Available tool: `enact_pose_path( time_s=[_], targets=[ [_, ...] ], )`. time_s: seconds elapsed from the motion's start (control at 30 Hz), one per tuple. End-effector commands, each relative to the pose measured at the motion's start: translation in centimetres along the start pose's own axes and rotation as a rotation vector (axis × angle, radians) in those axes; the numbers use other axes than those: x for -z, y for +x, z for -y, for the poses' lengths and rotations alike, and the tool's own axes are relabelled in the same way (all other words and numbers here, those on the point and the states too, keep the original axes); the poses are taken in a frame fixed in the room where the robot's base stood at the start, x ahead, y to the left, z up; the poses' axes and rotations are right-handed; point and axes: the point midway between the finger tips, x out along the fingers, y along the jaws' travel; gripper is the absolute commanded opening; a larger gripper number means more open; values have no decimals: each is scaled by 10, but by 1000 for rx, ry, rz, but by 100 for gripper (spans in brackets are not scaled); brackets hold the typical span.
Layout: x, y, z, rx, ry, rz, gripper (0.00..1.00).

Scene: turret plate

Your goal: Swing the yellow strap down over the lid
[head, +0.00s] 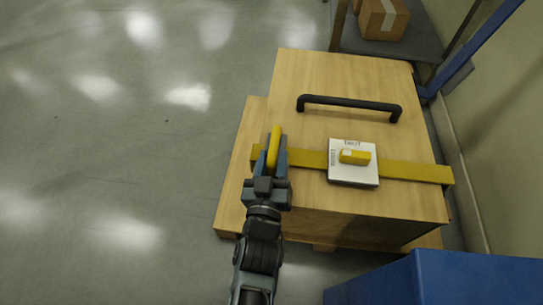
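The yellow strap (408,172) runs left to right across the lid (318,78) of a wooden crate, near its front edge. It looks flat over the lid, and its right end reaches just past the crate's right side. A white plate (346,174) with printed words and a yellow knob (355,157) sits across the strap. My gripper (274,149) is at the strap's left end, with its fingers on both sides of a raised yellow piece that sticks out beyond the fingertips. The fingers look closed on it. They hide part of the strap there.
A black bar handle (350,103) stands on the lid behind the strap. A blue box (440,280) is at the lower right. A shelf with a cardboard box (383,18) and a wall are at the right. The floor at the left is clear.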

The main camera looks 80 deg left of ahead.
Motion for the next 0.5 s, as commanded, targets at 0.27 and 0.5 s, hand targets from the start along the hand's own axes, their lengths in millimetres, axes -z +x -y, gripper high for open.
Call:
enact_pose_path(
  time_s=[0.27,0.5],
  targets=[
    [2,1,1,3,0,-5,48],
    [3,-3,3,5,1,-8,48]
  ],
)
